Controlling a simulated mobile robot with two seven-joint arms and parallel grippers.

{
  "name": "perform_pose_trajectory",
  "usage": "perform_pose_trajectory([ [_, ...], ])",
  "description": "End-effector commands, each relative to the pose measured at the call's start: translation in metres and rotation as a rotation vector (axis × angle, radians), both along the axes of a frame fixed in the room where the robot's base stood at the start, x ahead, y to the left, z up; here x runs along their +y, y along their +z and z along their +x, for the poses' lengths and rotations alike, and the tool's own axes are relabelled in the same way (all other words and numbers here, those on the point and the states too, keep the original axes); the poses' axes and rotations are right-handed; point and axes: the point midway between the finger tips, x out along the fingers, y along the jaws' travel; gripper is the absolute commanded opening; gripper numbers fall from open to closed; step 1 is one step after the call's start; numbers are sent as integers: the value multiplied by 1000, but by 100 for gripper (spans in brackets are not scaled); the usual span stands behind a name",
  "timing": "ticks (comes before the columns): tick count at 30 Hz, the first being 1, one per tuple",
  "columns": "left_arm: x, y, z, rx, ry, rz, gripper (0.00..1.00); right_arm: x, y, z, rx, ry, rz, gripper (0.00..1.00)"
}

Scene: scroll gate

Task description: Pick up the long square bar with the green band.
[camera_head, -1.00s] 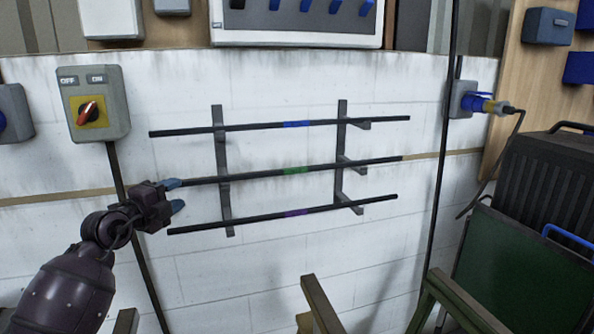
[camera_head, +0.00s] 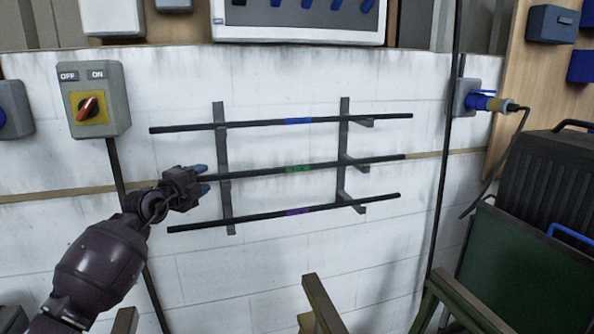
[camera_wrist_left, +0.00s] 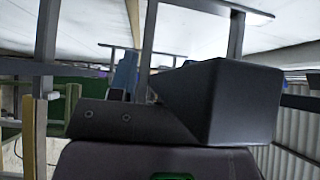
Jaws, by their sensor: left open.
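The long dark bar with the green band (camera_head: 298,168) rests on the middle level of a wall rack (camera_head: 225,202). In the head view it runs nearly level, its right end slightly higher. My left gripper (camera_head: 203,180) is open at the bar's left end, and its fingers and hand hide that end. The head view does not show clearly whether the fingers touch the bar. In the left wrist view a blue fingertip (camera_wrist_left: 125,76) shows beside the rack and bars, partly hidden by the gripper body. My right gripper is not in view.
A bar with a blue band (camera_head: 298,121) lies above and one with a purple band (camera_head: 298,211) below. A switch box (camera_head: 92,100) is on the wall at left. A plug socket (camera_head: 470,99), dark crate (camera_head: 556,185) and green panel (camera_head: 515,270) stand at right.

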Motion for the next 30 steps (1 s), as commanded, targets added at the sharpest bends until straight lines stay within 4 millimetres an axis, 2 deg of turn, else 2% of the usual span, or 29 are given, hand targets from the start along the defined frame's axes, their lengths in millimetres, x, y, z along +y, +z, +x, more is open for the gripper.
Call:
perform_pose_trajectory([
  [4, 0, 0, 0, 0, 0, 0, 43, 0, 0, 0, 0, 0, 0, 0],
  [12, 0, 0, 0, -1, 0, 0, 2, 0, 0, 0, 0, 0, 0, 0],
  [13, 0, 0, 0, -1, 0, 0, 0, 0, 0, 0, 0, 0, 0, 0],
  [30, 0, 0, 0, 0, 0, -1, 0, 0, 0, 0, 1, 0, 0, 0],
])
